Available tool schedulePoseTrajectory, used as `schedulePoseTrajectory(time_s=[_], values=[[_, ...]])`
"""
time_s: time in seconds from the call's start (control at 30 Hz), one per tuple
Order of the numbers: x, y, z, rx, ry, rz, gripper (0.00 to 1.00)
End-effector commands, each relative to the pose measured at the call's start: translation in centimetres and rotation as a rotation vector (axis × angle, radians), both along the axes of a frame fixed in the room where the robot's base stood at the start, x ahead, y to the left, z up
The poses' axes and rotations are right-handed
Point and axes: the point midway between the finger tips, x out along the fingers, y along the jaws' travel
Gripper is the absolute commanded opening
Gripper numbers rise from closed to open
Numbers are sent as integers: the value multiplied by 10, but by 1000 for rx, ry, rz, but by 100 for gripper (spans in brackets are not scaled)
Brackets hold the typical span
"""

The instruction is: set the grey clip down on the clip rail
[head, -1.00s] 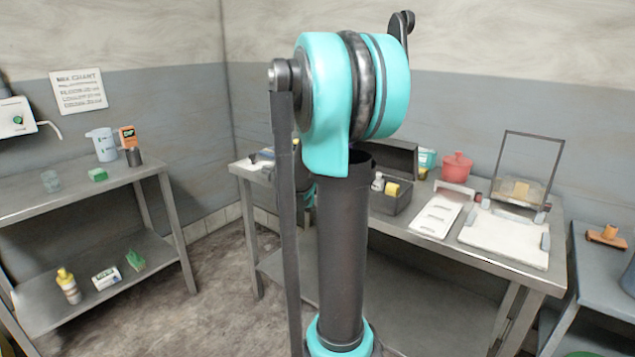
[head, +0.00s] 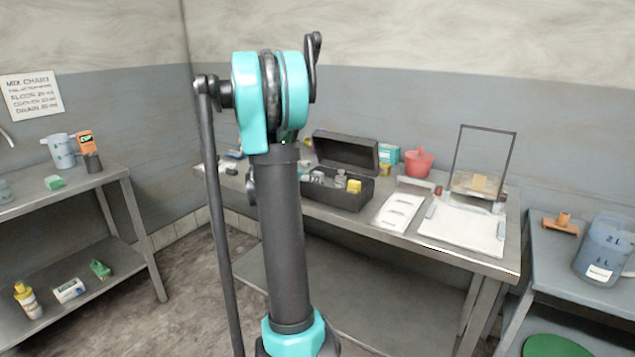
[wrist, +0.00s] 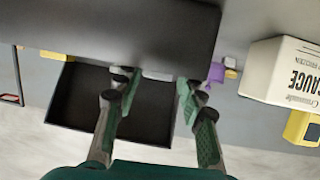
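In the wrist view my gripper (wrist: 157,85) has its two green-grey fingers apart, over an open dark tray or box. A small light-grey piece (wrist: 158,75) shows between the fingertips, against the edge of a large dark panel. I cannot tell whether it is the grey clip or whether the fingers touch it. In the head view my arm hides the gripper. Grey clips sit around a white board (head: 460,228) on the table. A white slotted panel (head: 399,213) lies left of it; I cannot identify the clip rail for certain.
An open black box (head: 345,197) with small items stands on the steel table, near a red pot (head: 419,163) and an upright frame (head: 484,128). In the wrist view a white sauce carton (wrist: 280,72) and a yellow item (wrist: 302,128) are at the right.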

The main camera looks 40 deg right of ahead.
Motion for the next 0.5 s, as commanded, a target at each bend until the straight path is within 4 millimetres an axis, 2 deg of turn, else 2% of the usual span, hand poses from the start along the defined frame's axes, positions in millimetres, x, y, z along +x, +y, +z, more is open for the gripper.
schedulePoseTrajectory(time_s=[0.27,0.5], values=[[4,-14,-6,1,1,-2,40],[15,-47,-20,0,1,-2,40]])
